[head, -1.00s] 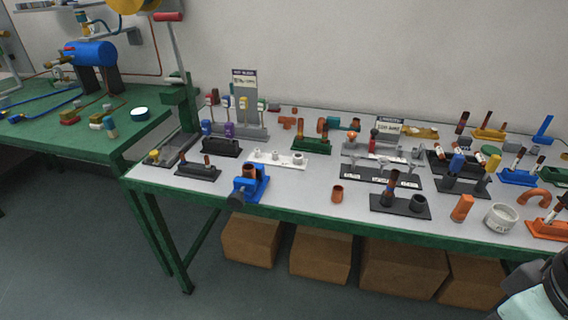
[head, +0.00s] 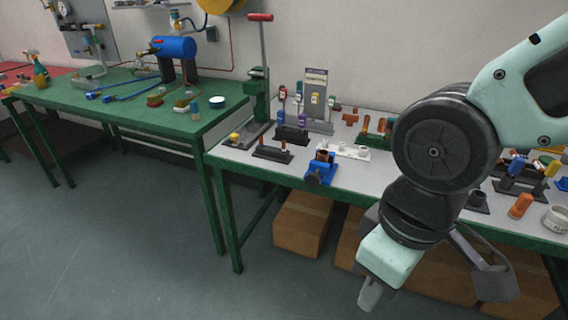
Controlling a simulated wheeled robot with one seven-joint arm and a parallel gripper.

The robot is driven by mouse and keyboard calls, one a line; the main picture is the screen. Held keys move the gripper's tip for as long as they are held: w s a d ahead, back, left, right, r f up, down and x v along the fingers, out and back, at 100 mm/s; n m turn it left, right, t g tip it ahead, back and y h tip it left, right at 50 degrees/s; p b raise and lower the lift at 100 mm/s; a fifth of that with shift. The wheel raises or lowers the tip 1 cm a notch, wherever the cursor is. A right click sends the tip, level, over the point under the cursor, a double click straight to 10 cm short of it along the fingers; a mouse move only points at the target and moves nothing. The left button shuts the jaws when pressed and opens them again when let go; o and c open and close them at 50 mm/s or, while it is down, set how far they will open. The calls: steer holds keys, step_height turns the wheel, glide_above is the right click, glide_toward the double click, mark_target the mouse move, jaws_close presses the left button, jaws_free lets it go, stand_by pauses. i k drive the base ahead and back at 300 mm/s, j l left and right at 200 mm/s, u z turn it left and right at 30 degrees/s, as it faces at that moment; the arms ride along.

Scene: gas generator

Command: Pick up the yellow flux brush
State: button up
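A rack (head: 318,118) near the back left of the grey-topped table holds several upright brushes with coloured parts. The one with a yellow part (head: 314,98) looks like the yellow flux brush; it stands between a blue one (head: 302,102) and a green one (head: 331,102). It is small, and its lower end is hard to make out. My gripper (head: 369,296) points down in front of the table at the lower right, well apart from the rack and lower in the picture. I see nothing held, but its fingers are not clear enough to tell open or shut.
My arm hides much of the right part of the grey-topped table (head: 238,160). A tall press with a red handle (head: 260,17) stands just left of the rack. A blue vise (head: 321,170) sits at the front edge. Cardboard boxes (head: 302,222) are below. Floor is clear at the left.

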mark_target(554, 166)
steer(key=z, duration=1.45)
steer(key=i+j+u, duration=0.1)
steer(key=i+j, duration=0.2)
steer(key=i, duration=0.15)
steer(key=i+j, duration=0.3)
steer(key=i, duration=0.2)
steer(key=i+j+u, duration=0.15)
steer(key=i, duration=0.3)
steer(key=j, duration=0.1)
